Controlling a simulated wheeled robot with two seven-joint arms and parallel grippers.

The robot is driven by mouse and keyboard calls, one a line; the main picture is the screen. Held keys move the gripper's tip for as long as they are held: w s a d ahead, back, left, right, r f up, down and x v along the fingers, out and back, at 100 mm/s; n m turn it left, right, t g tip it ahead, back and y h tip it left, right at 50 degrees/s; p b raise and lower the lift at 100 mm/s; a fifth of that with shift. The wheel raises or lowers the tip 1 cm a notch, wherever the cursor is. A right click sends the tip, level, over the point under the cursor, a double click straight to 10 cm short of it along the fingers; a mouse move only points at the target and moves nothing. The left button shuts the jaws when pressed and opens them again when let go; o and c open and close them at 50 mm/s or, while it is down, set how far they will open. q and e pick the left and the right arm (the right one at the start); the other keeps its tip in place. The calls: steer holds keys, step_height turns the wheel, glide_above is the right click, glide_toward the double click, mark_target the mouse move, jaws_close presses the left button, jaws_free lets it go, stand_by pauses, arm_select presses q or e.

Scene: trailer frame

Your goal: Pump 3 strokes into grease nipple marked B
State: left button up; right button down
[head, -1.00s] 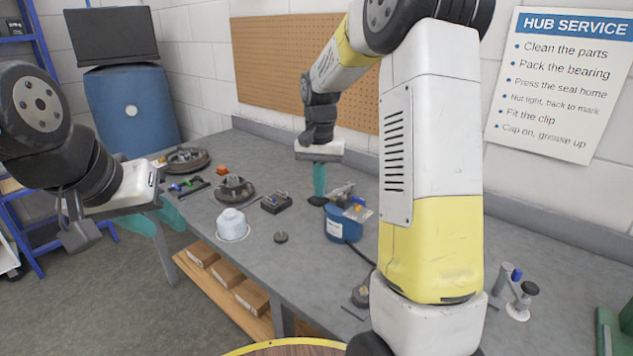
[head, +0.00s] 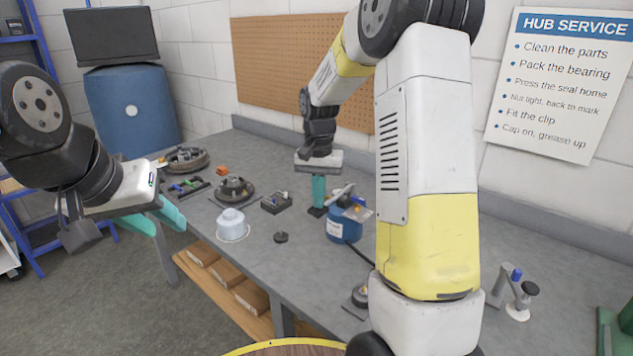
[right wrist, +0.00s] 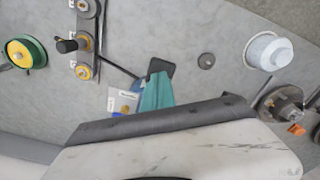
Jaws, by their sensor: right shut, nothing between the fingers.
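My right gripper (head: 318,192) is shut and empty, pointing down behind the blue tub (head: 343,226). A black hose (head: 360,255) runs from near the tub toward fittings partly hidden by my right arm. In the right wrist view, a grey bar with yellow-ringed fittings (right wrist: 85,42) and a black knob stands near the hose's end. I cannot read a B mark on any nipple. My left gripper (head: 155,219) appears open and empty, off the bench's left edge.
A white container (head: 232,224), a dark puck (head: 281,237), a hub (head: 235,188) and a small dark box (head: 276,202) lie on the bench's left half. A stand with a blue cap (head: 514,290) is at right. My right arm blocks the middle.

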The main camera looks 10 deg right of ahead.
steer(key=shift+f, duration=0.6)
steer(key=shift+r, duration=0.15)
steer(key=shift+w+d+r, duration=0.1)
steer(key=shift+r, duration=0.95)
steer(key=shift+w+d+r, duration=0.1)
steer(key=shift+d+r, duration=0.05)
steer(key=shift+r, duration=0.9)
steer(key=shift+w+d+r, duration=0.1)
steer(key=shift+r, duration=0.95)
steer(key=shift+s+a+f, duration=0.1)
steer(key=shift+a+f, duration=0.05)
steer(key=shift+f, duration=0.45)
steer(key=shift+s+a+f, duration=0.1)
steer(key=shift+f, duration=0.5)
